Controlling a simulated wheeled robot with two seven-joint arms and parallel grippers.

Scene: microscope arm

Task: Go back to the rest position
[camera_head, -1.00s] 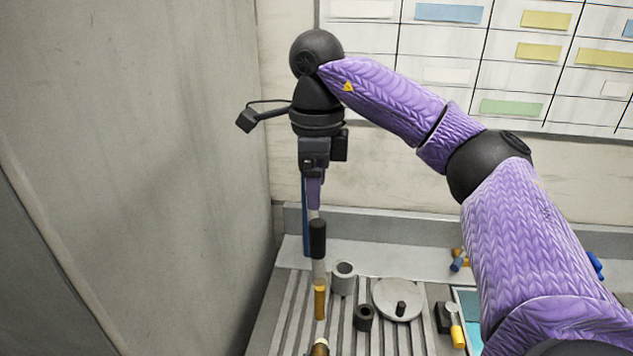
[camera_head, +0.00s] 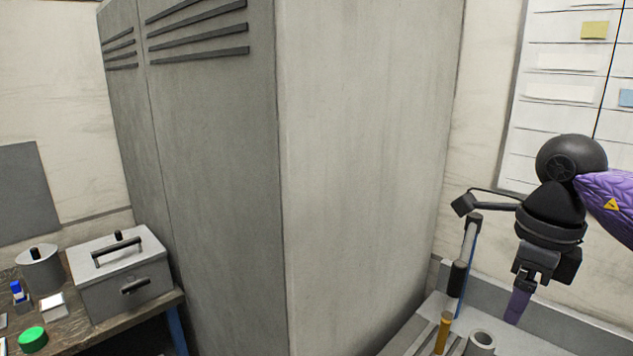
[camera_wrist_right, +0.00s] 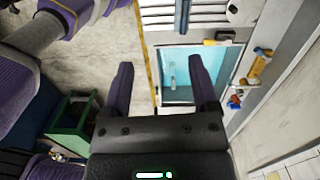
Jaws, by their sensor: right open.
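My right gripper (camera_head: 518,305) hangs pointing down at the right of the head view, with its purple fingers seen edge-on. The right wrist view shows its two fingers (camera_wrist_right: 160,68) spread wide, with nothing between them. In the head view a slim upright post (camera_head: 467,240) with a black top, a black sleeve and a blue strip stands to the left of the gripper. A gap shows between them in the picture. My left gripper is in neither view.
A tall grey cabinet (camera_head: 360,170) fills the middle of the head view. A grey box (camera_head: 125,285) stands on a wooden table at left. A grey cylinder (camera_head: 480,343) stands by the post. The wrist view shows a blue-lined tray (camera_wrist_right: 178,68) and a green frame (camera_wrist_right: 75,120).

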